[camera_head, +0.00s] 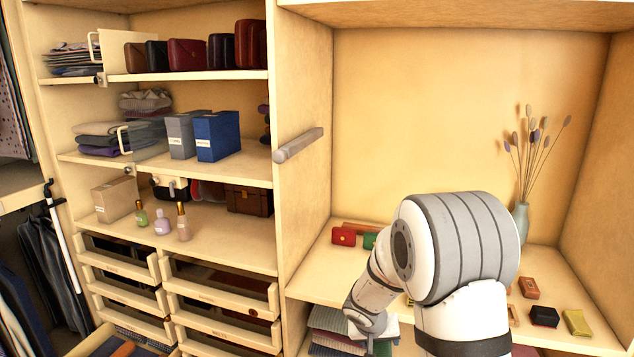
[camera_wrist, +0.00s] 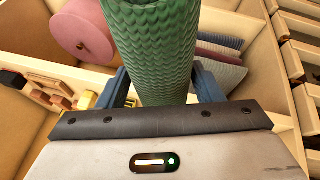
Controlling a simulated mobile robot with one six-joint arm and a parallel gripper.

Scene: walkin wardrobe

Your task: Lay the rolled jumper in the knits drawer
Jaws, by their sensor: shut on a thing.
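The rolled jumper is a green, ribbed knit roll (camera_wrist: 155,50) in the wrist view. My gripper (camera_wrist: 160,90) is shut on it, a dark blue finger on each side. Its far end runs out of the top of that view. In the head view my arm hides most of the gripper, low in the middle; a bit of green (camera_head: 383,348) shows there. An open drawer (camera_head: 98,340) with folded cloth is at the bottom left of the head view. I cannot read its label, so I cannot tell whether it is the knits drawer.
Folded knits (camera_wrist: 222,62) lie in a pale compartment beside the roll. Stacked drawers (camera_head: 220,300), bottles (camera_head: 162,222) and a vase (camera_head: 520,222) stand around. A rail end (camera_head: 298,145) juts from the divider.

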